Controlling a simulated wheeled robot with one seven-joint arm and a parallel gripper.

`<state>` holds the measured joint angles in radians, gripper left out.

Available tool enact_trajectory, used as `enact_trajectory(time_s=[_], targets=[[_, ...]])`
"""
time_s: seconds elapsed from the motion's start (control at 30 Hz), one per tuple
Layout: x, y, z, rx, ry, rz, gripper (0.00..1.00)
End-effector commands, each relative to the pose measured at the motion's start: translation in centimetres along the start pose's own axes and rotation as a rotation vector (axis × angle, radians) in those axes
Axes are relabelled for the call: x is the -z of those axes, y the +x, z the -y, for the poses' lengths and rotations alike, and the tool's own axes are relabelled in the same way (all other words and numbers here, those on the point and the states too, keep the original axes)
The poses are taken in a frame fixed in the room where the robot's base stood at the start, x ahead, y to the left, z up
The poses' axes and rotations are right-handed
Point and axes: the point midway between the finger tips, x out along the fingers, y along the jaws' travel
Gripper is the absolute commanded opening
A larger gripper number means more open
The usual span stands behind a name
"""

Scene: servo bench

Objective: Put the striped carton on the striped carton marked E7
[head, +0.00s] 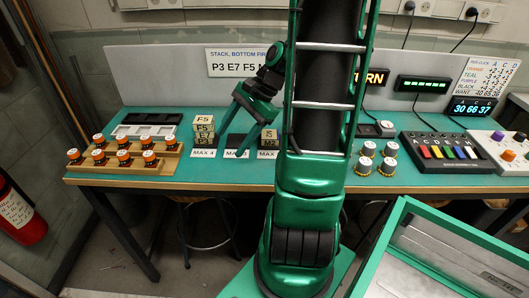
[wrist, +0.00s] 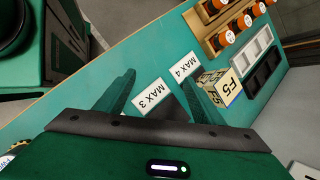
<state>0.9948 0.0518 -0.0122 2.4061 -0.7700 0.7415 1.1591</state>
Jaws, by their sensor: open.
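The cartons are pale and marked. In the head view a stack (head: 203,132) stands behind the MAX 4 label. Its top carton (head: 203,119) reads F5; the one below appears to read E7 and the lowest P3, in small print. The F5 carton also shows in the wrist view (wrist: 229,87). Another stack (head: 269,138), with M2 low down, is partly hidden by my arm. My gripper (head: 234,138) is open and empty over the dark MAX 3 pad, right of the F5 stack. In the wrist view its fingers (wrist: 157,80) are spread, with the F5 stack beside one finger.
Orange-capped jars (head: 124,158) on a wooden rack and an empty tray (head: 145,131) lie at the left. White-capped jars (head: 363,164) and a button panel (head: 447,151) are at the right. A sign (head: 238,63) behind lists P3 E7 F5, its end hidden.

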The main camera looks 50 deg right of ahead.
Motion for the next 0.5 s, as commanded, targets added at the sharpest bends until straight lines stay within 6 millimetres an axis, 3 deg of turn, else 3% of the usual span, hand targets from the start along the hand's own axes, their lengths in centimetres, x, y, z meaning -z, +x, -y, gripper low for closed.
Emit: enact_trajectory(time_s=[0.17, 0.5], targets=[[-1.6, -0.6, -3.2, -0.150, -0.298, -0.135, 0.62], [-3.6, -4.3, -9.7, -0.406, -0.798, -0.262, 0.62]])
